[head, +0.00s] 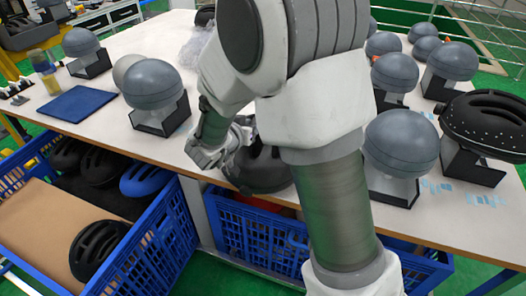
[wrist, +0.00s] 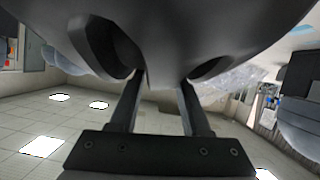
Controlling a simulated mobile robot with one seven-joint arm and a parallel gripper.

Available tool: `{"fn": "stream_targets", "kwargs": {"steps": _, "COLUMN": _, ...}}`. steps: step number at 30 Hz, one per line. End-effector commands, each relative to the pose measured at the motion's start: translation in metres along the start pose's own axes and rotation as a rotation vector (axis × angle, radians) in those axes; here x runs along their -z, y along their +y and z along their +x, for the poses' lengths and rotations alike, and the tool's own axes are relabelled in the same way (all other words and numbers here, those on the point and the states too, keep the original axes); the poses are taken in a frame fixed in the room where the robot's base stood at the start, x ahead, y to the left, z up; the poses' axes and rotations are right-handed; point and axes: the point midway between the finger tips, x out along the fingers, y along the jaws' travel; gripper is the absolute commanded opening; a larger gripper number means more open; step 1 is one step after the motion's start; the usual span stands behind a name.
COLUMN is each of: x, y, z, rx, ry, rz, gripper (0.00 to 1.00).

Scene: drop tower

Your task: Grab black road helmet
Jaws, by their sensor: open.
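A black helmet (head: 262,170) sits near the front edge of the table, partly hidden behind my arm. My gripper (head: 240,145) is at its left side, mostly hidden by my wrist. In the wrist view, the dark helmet shell (wrist: 165,35) fills the top of the picture. My gripper's two fingers (wrist: 158,90) are spread apart and reach up to it, with their tips at or in two dark openings; I cannot tell whether they touch.
Grey head forms on stands (head: 152,85) stand at left and right. A black studded helmet (head: 487,118) rests on a stand at far right. A blue mat (head: 77,104) lies at left. Blue crates (head: 160,245) stand below the table front, the left one holding several helmets.

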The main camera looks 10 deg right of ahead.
Motion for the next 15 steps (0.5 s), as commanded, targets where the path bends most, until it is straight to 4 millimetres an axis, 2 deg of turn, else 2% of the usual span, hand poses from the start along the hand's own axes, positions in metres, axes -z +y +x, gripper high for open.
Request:
{"fn": "stream_targets", "kwargs": {"steps": 5, "x": 0.0007, "y": -0.0003, "z": -0.0004, "rx": 0.001, "ry": 0.0, "rz": 0.0, "gripper": 0.46}}
{"fn": "stream_targets", "kwargs": {"steps": 12, "x": 0.0006, "y": -0.0002, "z": -0.0006, "rx": 0.001, "ry": 0.0, "rz": 0.0, "gripper": 0.02}}
{"fn": "stream_targets", "kwargs": {"steps": 15, "x": 0.0005, "y": -0.0002, "z": -0.0007, "rx": 0.001, "ry": 0.0, "rz": 0.0, "gripper": 0.0}}
